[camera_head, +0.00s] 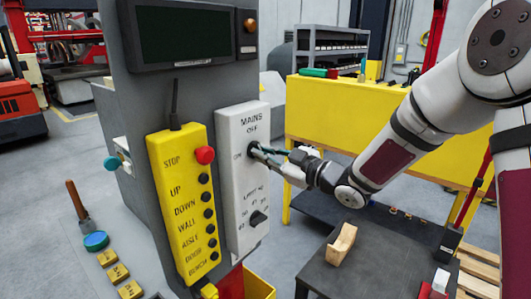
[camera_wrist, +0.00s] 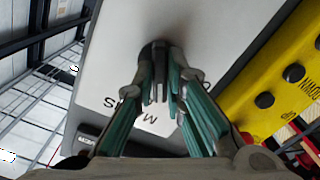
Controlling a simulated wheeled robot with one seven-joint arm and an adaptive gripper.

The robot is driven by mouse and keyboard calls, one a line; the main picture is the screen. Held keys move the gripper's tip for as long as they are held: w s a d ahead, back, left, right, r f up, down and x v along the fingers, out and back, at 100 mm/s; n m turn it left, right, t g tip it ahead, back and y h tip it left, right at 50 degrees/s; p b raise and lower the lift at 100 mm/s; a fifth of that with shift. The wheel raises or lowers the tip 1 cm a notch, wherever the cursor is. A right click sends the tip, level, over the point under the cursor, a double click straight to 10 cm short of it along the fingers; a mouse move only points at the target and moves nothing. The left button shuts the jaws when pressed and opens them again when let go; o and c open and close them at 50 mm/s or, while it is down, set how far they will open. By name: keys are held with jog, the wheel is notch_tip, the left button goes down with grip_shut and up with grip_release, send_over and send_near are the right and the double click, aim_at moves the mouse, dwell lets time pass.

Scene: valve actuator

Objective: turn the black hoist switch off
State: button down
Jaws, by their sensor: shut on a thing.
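The black switch knob (camera_head: 252,146) sits on the upper part of a white control box (camera_head: 236,186), below the words MAINS and OFF, with ON at its left. My gripper (camera_head: 259,152) reaches in from the right with its fingers closed on this knob. In the wrist view the knob (camera_wrist: 154,48) shows between and beyond the green-padded fingertips (camera_wrist: 158,82), against the white box face. The fingers cover much of the knob, so I cannot tell which way it points.
A second black knob (camera_head: 258,218) is lower on the white box, below LIMIT. A yellow pendant (camera_head: 184,206) with a red stop button (camera_head: 205,155) and several black buttons hangs close at the left. A dark screen (camera_head: 185,35) is above. A dark table (camera_head: 385,255) stands lower right.

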jog(key=m+p, duration=0.1)
jog(key=m, duration=0.3)
jog(key=shift+f+m, duration=0.1)
jog(key=shift+m, duration=0.3)
dwell(0.4)
jog(key=c, duration=1.6)
grip_release()
jog(key=shift+c, duration=0.2)
jog(key=v, duration=1.2)
